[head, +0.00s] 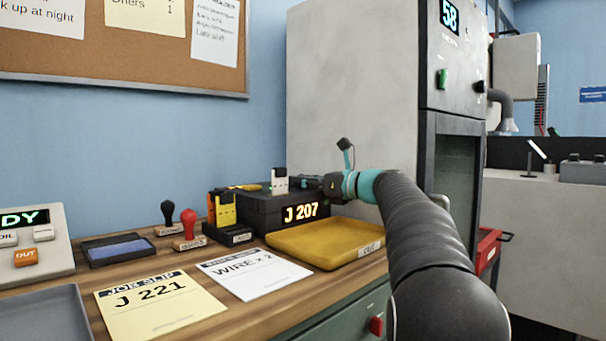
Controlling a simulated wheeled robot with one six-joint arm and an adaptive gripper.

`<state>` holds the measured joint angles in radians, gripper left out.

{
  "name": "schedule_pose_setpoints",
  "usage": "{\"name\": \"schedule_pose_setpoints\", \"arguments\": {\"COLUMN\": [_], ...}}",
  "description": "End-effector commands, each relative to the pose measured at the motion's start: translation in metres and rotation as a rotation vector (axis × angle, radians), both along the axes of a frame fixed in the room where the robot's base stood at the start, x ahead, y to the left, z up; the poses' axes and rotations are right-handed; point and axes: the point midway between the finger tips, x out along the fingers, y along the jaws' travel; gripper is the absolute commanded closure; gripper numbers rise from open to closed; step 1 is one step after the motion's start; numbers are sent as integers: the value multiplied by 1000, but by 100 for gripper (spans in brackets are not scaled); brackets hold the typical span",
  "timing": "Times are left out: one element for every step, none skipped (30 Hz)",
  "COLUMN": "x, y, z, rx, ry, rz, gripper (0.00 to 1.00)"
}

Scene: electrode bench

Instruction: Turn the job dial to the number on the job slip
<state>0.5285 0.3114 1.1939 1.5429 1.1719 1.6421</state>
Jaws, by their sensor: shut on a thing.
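The yellow job slip (155,300) lies on the bench at the lower left and reads J 221. The dark stamping box (258,212) stands at the back of the bench, and its lit display (300,212) reads J 207. My gripper (312,185) reaches in from the right to the top right of this box. It is shut on the job dial, which is mostly hidden by the fingers and the small size of the view.
A yellow tray (325,262) lies in front of the box. A white WIRE x 2 sheet (255,277), two stamps (188,228), an ink pad (118,250) and a holder with yellow pieces (226,235) are to the left. A tall grey cabinet (350,90) stands behind.

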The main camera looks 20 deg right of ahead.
Motion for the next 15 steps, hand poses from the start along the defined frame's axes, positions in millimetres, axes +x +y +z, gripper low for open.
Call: {"name": "schedule_pose_setpoints", "arguments": {"x": [0,0,0,0,0,0,0,0,0,0,0,0,0,0,0], "y": [0,0,0,0,0,0,0,0,0,0,0,0,1,0,1], "z": [1,1,1,0,0,0,0,0,0,0,0,0,0,0,0], "rx": [0,1,1,1,1,1,1,1,1,1,1,1,1,1,1], "ry": [0,-1,-1,-1,-1,-1,-1,-1,-1,-1,-1,-1,-1,-1,-1], "rz": [6,8,9,10,10,10,10,10,10,10,10,10,10,10,10], "gripper": [100,100,100,100,100,100,100,100,100,100,100,100,64,56,46]}}
